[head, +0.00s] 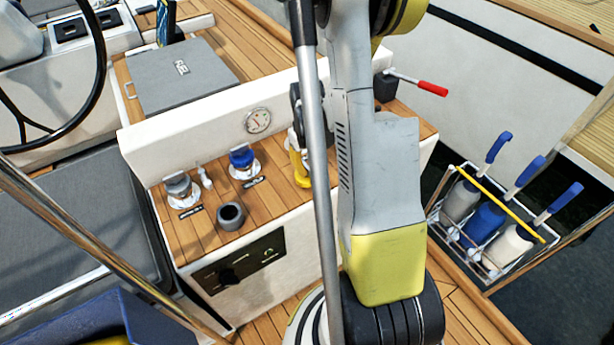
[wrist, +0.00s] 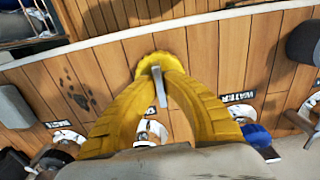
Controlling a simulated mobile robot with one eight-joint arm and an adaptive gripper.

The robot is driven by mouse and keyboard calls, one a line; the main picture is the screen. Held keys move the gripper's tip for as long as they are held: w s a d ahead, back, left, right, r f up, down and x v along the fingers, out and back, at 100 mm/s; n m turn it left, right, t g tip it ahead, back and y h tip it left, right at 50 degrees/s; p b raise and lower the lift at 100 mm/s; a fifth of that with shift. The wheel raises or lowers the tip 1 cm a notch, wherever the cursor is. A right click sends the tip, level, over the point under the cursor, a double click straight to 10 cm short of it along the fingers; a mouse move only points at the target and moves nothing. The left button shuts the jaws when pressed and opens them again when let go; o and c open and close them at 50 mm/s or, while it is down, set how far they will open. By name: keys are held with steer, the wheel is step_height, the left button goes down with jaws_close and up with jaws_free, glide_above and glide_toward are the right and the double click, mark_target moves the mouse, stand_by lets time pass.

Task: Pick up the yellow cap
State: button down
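The yellow cap (wrist: 146,65), round with a grey lever across it, is between the tips of my gripper's yellow fingers (wrist: 162,84) in the wrist view. Both fingers close in on it from either side and appear to grip it. A white deck fitting (wrist: 150,131) with a partly covered label shows between the fingers, apart from the cap in the picture. In the head view my gripper (head: 301,170) is low over the wooden console top, partly behind a steel rail, which hides the cap's exact height.
The blue cap (head: 241,158) and grey cap (head: 178,185) stand on white fittings to the left, with a dark grey cup (head: 231,215) in front. A white upright panel with a gauge (head: 257,121) runs behind. A wire rack (head: 485,272) of bottles is at right.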

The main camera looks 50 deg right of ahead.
stand_by(0.4)
steer(key=shift+r+p, duration=0.35)
steer(key=shift+r, duration=0.25)
steer(key=r, duration=0.1)
steer(key=r+p, duration=0.2)
steer(key=r, duration=0.1)
steer(key=shift+s+d, duration=0.3)
steer(key=shift+s, duration=0.1)
steer(key=s+d+r+p, duration=0.5)
steer(key=s+d+r, duration=0.1)
steer(key=s+r, duration=0.2)
steer(key=shift+s+r+p, duration=0.3)
steer(key=shift+r+p, duration=0.05)
steer(key=shift+r, duration=0.1)
steer(key=shift+d, duration=0.1)
